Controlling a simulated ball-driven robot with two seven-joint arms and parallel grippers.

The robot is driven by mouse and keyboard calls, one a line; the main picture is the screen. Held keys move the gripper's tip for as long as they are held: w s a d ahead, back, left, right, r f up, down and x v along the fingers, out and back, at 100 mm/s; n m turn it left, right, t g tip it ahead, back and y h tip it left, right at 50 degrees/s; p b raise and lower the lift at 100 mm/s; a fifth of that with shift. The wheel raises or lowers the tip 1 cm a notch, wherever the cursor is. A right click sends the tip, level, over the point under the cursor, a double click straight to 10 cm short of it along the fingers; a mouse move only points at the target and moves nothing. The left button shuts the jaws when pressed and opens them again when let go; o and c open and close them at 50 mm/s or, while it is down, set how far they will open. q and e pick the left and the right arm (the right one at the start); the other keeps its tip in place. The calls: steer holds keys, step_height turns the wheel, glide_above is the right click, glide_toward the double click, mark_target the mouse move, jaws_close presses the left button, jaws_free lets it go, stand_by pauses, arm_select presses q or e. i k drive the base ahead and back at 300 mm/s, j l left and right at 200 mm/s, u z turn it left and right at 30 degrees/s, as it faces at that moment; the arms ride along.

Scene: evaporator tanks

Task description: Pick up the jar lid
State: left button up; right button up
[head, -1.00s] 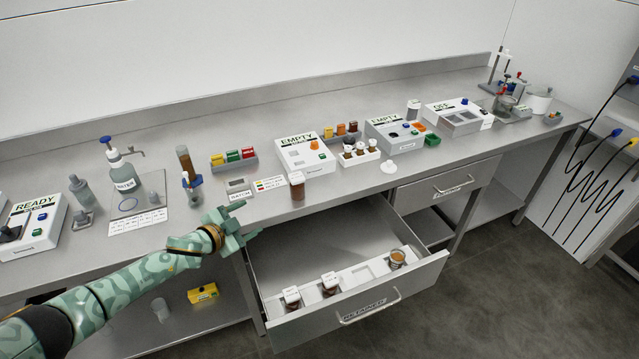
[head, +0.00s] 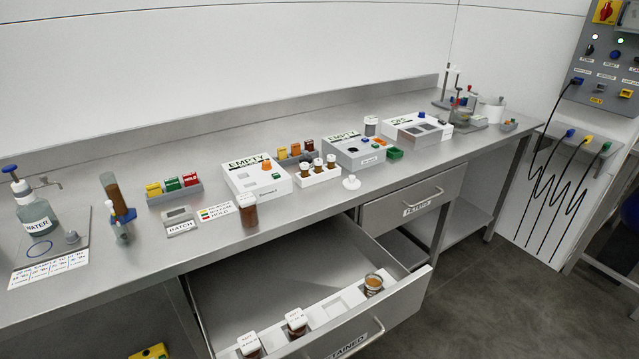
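A small white round piece with a raised knob, which looks like the jar lid (head: 351,182), lies on the steel bench near its front edge, right of a white rack of small jars (head: 318,173). An amber jar without a lid (head: 374,284) stands in the right end of the white insert in the open drawer. Two jars with white lids, a middle one (head: 297,322) and a left one (head: 249,345), stand in the same insert. Neither of my grippers shows in the head view.
The open drawer (head: 408,296) juts out below the bench. A brown jar (head: 248,210) stands at the bench edge left of the lid.

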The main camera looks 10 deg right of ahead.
mark_target(350, 182)
steer(key=i+l+u, duration=0.1)
steer(key=l+u, duration=0.15)
steer(key=l, duration=0.15)
steer(key=i+l+u, duration=0.2)
steer(key=l, duration=0.25)
steer(key=l+u, duration=0.25)
steer(key=l, duration=0.15)
